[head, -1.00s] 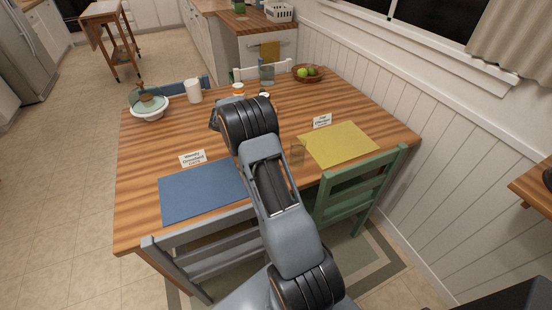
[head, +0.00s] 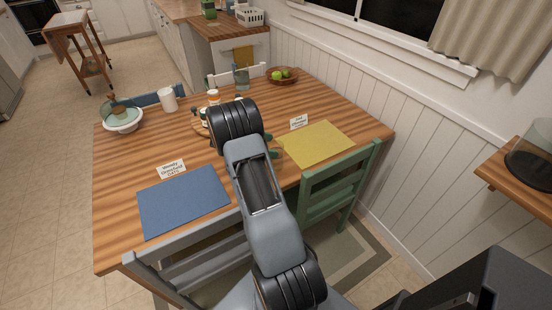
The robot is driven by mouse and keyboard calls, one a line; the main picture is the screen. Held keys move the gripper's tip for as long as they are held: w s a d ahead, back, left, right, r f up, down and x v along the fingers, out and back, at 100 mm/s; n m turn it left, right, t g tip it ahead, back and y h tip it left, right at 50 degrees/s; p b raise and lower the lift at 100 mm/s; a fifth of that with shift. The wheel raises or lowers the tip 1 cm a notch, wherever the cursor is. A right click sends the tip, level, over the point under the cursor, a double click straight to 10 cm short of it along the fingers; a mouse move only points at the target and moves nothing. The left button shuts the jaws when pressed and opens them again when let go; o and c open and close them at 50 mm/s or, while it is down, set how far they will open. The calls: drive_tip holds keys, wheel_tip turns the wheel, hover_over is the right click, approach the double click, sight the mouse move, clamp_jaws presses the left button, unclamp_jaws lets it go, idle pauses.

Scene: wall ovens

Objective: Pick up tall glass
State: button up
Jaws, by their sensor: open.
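My gripper (head: 271,146) is mostly hidden behind my wrist. Two dark fingertips show just right of the wrist with a gap between them, by the near-left corner of the yellow placemat (head: 318,144). A clear glass stood at this spot a second ago; now it is hidden or too faint to make out, so I cannot tell whether it is between the fingers. Another glass (head: 242,78), tall, bluish and see-through, stands upright at the far edge of the table, well beyond my gripper.
The wooden table (head: 125,200) holds a blue placemat (head: 184,201), name cards, a white cup (head: 168,99), a lidded bowl (head: 123,120) and a fruit bowl (head: 283,77). A green chair (head: 340,190) and grey chair (head: 200,265) stand at the near side.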

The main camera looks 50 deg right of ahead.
drive_tip(key=x, duration=0.2)
drive_tip(key=shift+s+d+f, duration=0.2)
drive_tip(key=shift+d, duration=0.1)
drive_tip(key=c, duration=1.3)
drive_tip(key=shift+c, duration=0.5)
drive_tip(key=shift+r, duration=0.15)
